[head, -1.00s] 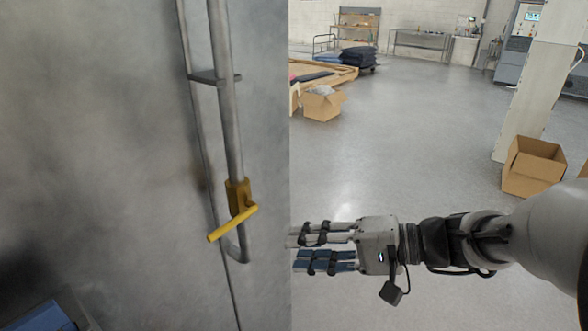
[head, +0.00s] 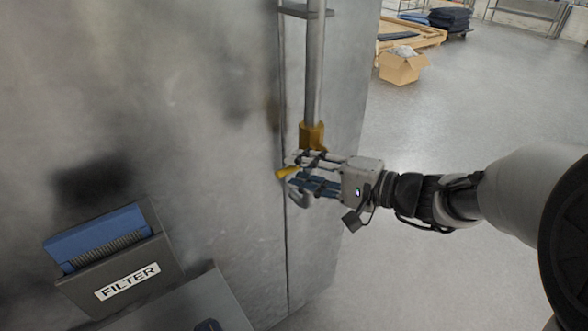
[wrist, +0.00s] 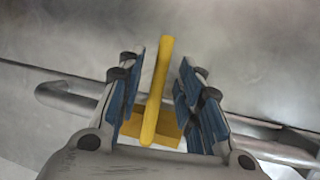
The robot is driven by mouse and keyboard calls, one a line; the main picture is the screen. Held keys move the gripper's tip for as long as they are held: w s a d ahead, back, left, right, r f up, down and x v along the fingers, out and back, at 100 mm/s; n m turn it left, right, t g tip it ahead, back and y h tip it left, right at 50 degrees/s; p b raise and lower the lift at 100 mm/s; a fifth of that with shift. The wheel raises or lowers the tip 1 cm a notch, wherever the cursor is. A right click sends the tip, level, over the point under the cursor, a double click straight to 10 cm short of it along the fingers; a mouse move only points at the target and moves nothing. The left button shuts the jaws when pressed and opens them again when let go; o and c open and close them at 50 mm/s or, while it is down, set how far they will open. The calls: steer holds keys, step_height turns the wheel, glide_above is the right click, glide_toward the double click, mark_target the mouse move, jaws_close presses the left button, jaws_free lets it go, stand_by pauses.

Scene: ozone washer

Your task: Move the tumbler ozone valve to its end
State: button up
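The ozone valve has a yellow body (head: 312,134) on a vertical grey pipe and a yellow lever handle (head: 286,173) that points to the lower left in the head view. In the wrist view the yellow handle (wrist: 158,90) stands between my two sets of fingers, with gaps on both sides. The valve body (wrist: 170,132) shows behind its lower end. My gripper (head: 303,172) is at the handle and hides part of it. It also shows in the wrist view (wrist: 160,95), open around the handle.
The grey metal washer wall (head: 210,100) stands behind the valve. A filter box (head: 125,275) with a blue top juts out at the lower left. The pipe (head: 315,70) runs up to a bracket. Open floor lies to the right, with a cardboard box (head: 402,68) farther back.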

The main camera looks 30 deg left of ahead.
steer(key=shift+w+a+f, duration=0.1)
steer(key=shift+a, duration=0.55)
steer(key=shift+w+a+f, duration=0.1)
steer(key=shift+a, duration=0.55)
steer(key=shift+c, duration=0.4)
jaws_close()
